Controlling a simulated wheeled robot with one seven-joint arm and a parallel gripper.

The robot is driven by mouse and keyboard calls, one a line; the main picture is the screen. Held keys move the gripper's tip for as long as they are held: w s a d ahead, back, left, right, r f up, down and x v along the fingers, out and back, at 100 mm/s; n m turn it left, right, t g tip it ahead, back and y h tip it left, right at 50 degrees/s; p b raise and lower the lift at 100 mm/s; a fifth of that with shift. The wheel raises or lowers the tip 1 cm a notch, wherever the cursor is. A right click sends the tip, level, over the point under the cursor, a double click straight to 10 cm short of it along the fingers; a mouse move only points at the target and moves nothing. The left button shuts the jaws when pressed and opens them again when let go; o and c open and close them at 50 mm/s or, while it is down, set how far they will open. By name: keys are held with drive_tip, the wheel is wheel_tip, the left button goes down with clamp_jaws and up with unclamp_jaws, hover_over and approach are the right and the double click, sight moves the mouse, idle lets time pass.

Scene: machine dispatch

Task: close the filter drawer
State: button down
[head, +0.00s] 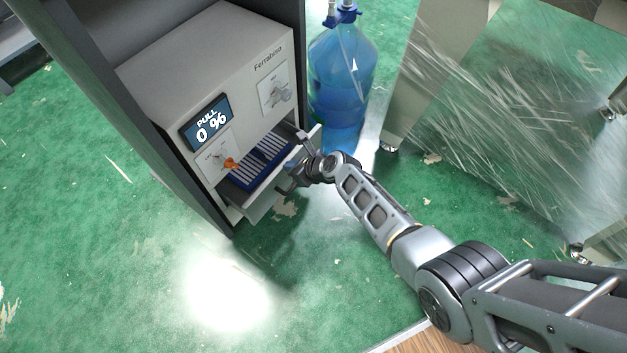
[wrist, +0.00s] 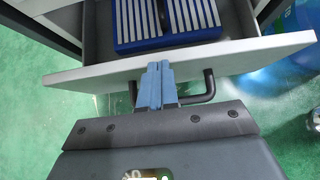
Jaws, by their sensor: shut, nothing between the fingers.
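The filter drawer (wrist: 225,52) is part way out of the light grey machine (head: 190,70). A blue filter (wrist: 122,38) with white slats lies inside the drawer and also shows in the head view (head: 258,162). The drawer front has a dark bar handle (wrist: 210,85). My gripper (wrist: 158,68) has its blue fingers shut and empty. In the wrist view the fingertips are at the top edge of the drawer front, near its middle and over the handle. I cannot tell whether they touch it. In the head view my wrist partly hides the drawer front.
The machine's screen (head: 206,122) reads "PULL 0 %". An orange knob (head: 231,163) sits on the machine's face. A blue water bottle (head: 340,80) stands right of the machine's dark cabinet (head: 140,120). A scratched clear panel (head: 520,110) is farther right. Green floor in front is clear.

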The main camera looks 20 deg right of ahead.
drive_tip(key=w+a+b, duration=0.3)
drive_tip(key=w+a, duration=0.2)
drive_tip(key=w, duration=0.3)
drive_tip(key=shift+w+b, duration=0.25)
drive_tip(key=shift+b, duration=0.05)
drive_tip(key=shift+w+r, duration=0.1)
drive_tip(key=shift+r, duration=0.05)
drive_tip(key=s+d+r+p, duration=0.6)
drive_tip(key=s+p, duration=0.3)
drive_tip(key=s, duration=0.1)
drive_tip(key=shift+s+p, duration=0.25)
drive_tip(key=shift+p, duration=0.15)
